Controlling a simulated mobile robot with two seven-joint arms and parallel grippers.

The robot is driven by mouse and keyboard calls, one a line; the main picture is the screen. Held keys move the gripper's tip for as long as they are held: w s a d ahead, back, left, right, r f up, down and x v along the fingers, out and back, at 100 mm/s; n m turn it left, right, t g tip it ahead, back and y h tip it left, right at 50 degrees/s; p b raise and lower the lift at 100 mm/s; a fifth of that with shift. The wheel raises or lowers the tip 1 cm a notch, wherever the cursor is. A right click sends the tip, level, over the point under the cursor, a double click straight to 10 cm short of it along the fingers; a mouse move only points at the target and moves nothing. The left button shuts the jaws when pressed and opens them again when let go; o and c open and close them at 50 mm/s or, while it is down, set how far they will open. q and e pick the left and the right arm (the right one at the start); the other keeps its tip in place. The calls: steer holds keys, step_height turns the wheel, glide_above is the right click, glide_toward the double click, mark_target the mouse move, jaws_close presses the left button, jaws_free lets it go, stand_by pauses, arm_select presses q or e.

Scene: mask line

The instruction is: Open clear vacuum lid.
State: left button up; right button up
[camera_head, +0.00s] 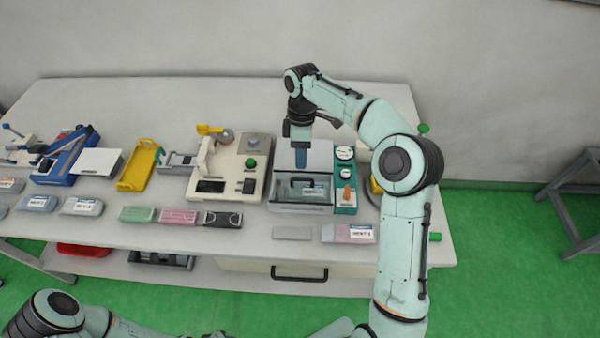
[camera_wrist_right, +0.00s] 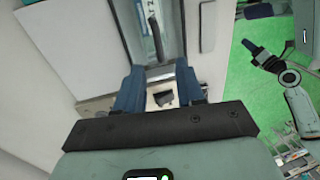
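The vacuum unit (camera_head: 302,208) is a grey box with a dark handle frame (camera_head: 305,183) at its front. A pale panel (camera_head: 320,155) lies behind it. I cannot tell clearly where the clear lid's edges are or whether it is raised. My right gripper (camera_head: 300,160) points down over the back of the unit, its blue fingers in front of the panel. In the right wrist view the fingers (camera_wrist_right: 160,92) are apart, with a small dark block (camera_wrist_right: 163,98) seen between them; contact is unclear. What looks like my left gripper (camera_wrist_right: 255,50) is small in that view, its fingers unclear.
A teal gauge block (camera_head: 345,178) adjoins the unit on the right. A cream machine with a green button (camera_head: 252,163) stands close on the left. Several small packs, including a labelled pink one (camera_head: 348,234), lie along the table's front.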

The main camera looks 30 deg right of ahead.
mark_target(301, 172)
steer(key=f, duration=0.4)
steer(key=s+f+b, duration=0.1)
steer(key=f, duration=0.1)
steer(key=shift+a+f, duration=0.3)
steer(key=shift+a, duration=0.1)
jaws_close()
